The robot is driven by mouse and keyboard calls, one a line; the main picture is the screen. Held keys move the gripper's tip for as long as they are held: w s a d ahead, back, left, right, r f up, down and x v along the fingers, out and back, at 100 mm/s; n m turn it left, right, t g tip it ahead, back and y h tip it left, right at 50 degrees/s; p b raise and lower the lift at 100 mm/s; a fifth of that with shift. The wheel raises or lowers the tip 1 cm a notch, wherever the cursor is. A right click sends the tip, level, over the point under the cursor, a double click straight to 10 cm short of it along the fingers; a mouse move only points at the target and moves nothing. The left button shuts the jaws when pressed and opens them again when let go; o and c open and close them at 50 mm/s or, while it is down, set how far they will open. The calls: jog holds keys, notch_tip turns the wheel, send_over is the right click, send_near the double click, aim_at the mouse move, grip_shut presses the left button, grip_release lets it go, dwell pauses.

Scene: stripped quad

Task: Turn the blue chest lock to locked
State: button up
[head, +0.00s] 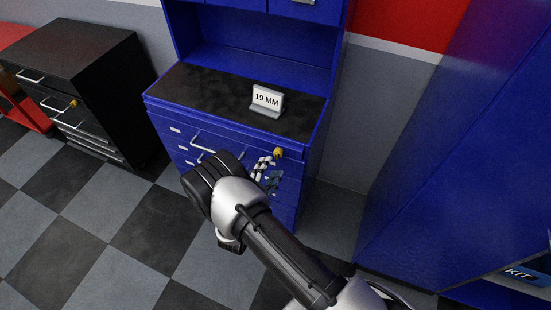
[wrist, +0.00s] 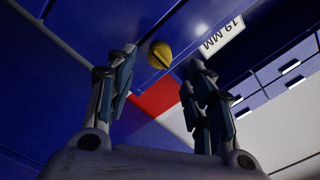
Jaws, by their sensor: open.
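The blue chest (head: 170,126) stands in the middle of the head view, with a black top and silver drawer handles. Its lock (head: 278,153) is a small yellow knob near the right end of the upper drawer front. My gripper (head: 271,172) is just below and in front of the lock, its fingers apart and empty. In the wrist view the yellow lock (wrist: 159,54) shows between the two fingertips, beyond them, with a visible gap on each side. A dark line crosses the knob, but I cannot tell which setting it marks.
A "19 MM" sign (head: 267,100) stands on the chest's black top. A black chest (head: 75,60) with its own yellow lock (head: 73,104) is at left. A tall blue cabinet (head: 450,150) is at right. Checkered floor (head: 90,230) lies open at left.

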aim_at(276, 158)
jog(key=x, duration=0.5)
jog(key=shift+w+d, duration=0.1)
jog(key=shift+w, duration=0.25)
jog(key=shift+c, duration=0.4)
jog(key=c, duration=1)
